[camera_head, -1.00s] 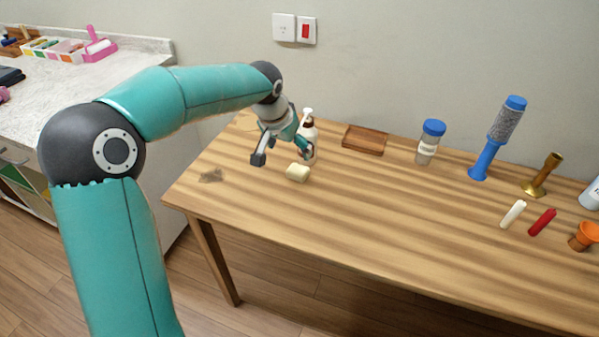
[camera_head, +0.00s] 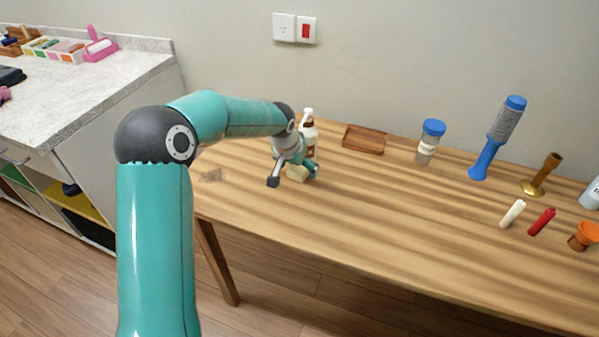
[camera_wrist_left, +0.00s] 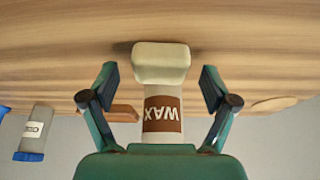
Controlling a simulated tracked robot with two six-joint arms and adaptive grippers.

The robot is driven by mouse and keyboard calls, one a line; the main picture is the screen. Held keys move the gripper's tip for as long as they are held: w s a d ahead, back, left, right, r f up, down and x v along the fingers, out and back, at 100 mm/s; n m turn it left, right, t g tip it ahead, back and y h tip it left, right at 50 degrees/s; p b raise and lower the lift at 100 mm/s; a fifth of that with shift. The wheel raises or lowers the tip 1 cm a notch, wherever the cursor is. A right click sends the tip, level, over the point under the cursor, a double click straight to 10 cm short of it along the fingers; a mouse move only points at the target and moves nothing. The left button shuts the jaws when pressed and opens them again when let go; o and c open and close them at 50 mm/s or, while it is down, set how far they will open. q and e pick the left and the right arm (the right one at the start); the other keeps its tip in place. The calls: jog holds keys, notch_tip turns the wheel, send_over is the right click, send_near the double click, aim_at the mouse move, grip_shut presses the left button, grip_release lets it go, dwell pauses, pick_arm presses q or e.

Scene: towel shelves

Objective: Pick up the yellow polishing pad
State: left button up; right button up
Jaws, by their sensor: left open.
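The yellow polishing pad (camera_head: 297,173) is a small pale-yellow block on the wooden table, partly hidden by my left gripper in the head view. In the left wrist view the pad (camera_wrist_left: 161,62) lies ahead, centred between the fingertips, with free space on both sides. My left gripper (camera_head: 294,177) is open, its fingers (camera_wrist_left: 160,82) spread wide at the pad. I cannot tell whether the pad is fully between the fingers. My right gripper is not in view.
A wax bottle (camera_head: 309,132) stands close behind the pad; its label shows in the wrist view (camera_wrist_left: 162,114). The table's front middle is clear.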

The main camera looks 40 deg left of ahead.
pick_arm(q)
jog(key=c, duration=0.9)
jog(key=shift+c, duration=0.2)
jog(key=shift+r, duration=0.2)
